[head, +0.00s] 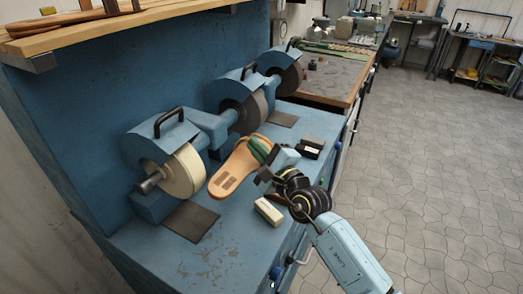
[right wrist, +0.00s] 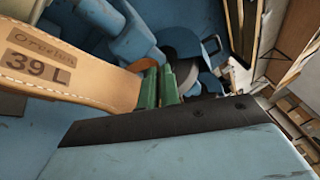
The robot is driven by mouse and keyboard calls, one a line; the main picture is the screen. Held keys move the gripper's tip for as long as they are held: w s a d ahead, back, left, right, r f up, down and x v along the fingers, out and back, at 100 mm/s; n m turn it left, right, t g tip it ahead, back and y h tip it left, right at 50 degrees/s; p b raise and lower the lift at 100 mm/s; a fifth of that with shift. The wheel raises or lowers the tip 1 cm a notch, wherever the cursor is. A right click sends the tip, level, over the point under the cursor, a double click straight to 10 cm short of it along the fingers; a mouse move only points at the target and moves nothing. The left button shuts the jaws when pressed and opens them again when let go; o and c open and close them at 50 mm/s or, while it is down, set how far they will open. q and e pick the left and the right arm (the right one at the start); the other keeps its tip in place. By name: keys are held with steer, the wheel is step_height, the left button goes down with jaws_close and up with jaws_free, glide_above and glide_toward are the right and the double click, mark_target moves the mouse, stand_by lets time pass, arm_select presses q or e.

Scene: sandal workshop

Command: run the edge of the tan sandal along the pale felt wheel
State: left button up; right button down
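The tan sandal (head: 235,171) is in my right gripper (head: 262,152), above the blue bench and just right of the pale felt wheel (head: 186,172). The gripper's green fingers are shut on the sandal near its middle. The sandal's near end points toward the wheel; I cannot tell whether they touch. In the right wrist view, the sandal (right wrist: 75,75) shows a stitched edge and a "39 L" stamp, with the green fingers (right wrist: 159,88) at its right. The felt wheel is not clear there. My left gripper is not in view.
Two darker wheels (head: 250,111) (head: 291,78) stand farther back on the blue machine. A pale block (head: 268,211) and a dark block (head: 311,147) lie on the bench near my right arm. A dark plate (head: 190,221) lies below the felt wheel. A wooden shelf (head: 130,22) overhangs the upper left.

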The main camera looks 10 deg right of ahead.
steer(key=shift+w+a+r, duration=0.25)
steer(key=shift+w+a, duration=0.05)
steer(key=shift+a, duration=0.1)
stand_by(0.9)
steer(key=shift+p, duration=0.35)
stand_by(0.4)
steer(key=shift+s+a+r+p, duration=0.2)
steer(key=shift+s+a+p, duration=0.5)
steer(key=shift+p, duration=0.4)
steer(key=shift+s, duration=0.15)
steer(key=shift+s+a+p, duration=0.4)
steer(key=shift+s+p, duration=0.2)
steer(key=shift+p, duration=0.15)
steer(key=shift+s+a, duration=0.1)
steer(key=shift+s, duration=0.05)
steer(key=shift+s+a+p, duration=0.35)
steer(key=shift+s+p, duration=0.2)
steer(key=shift+s, duration=0.05)
steer(key=shift+s, duration=0.15)
stand_by(0.5)
